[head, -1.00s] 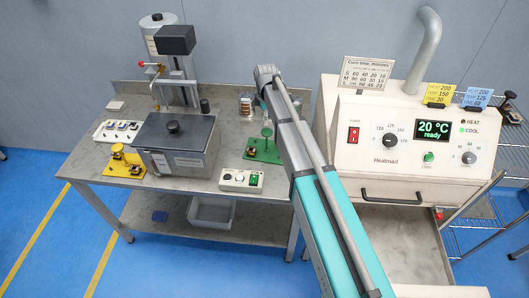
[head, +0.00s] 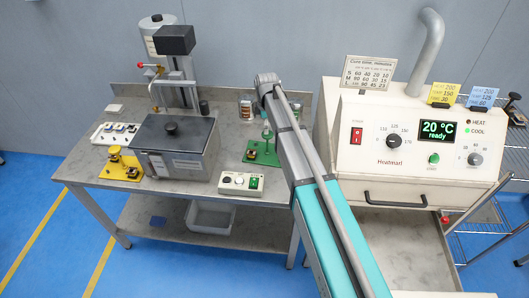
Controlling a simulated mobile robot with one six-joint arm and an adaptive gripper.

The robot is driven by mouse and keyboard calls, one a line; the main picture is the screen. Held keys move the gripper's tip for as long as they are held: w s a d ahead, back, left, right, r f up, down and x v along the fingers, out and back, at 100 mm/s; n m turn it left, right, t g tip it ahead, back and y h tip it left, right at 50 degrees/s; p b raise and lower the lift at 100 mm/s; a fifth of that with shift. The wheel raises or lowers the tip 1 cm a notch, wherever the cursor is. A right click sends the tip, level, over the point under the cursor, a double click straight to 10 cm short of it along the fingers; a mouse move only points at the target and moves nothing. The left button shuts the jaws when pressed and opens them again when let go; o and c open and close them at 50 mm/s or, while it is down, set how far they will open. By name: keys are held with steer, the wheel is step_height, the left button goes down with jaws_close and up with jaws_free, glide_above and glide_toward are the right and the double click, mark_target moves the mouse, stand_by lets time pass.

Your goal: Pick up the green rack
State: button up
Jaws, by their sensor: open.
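The green rack (head: 259,157) stands on the grey bench, towards its right side. It has a flat green base, an upright green post with a rounded top, and a small dark and copper-coloured piece at its left end. My arm passes in front of its right edge and hides a little of it. The arm runs from the bottom right up to a grey joint above and behind the rack. My gripper does not show in this view, so its place relative to the rack cannot be seen.
A yellow rack (head: 120,162) is at the left. Small jars (head: 247,107) stand behind. The white oven (head: 407,135) is right of my arm.

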steer(key=shift+s+d+f+b, duration=0.1)
steer(key=shift+s+f+b, duration=0.1)
steer(key=shift+f+b, duration=2.35)
steer(key=shift+f, duration=0.05)
steer(key=c, duration=1.3)
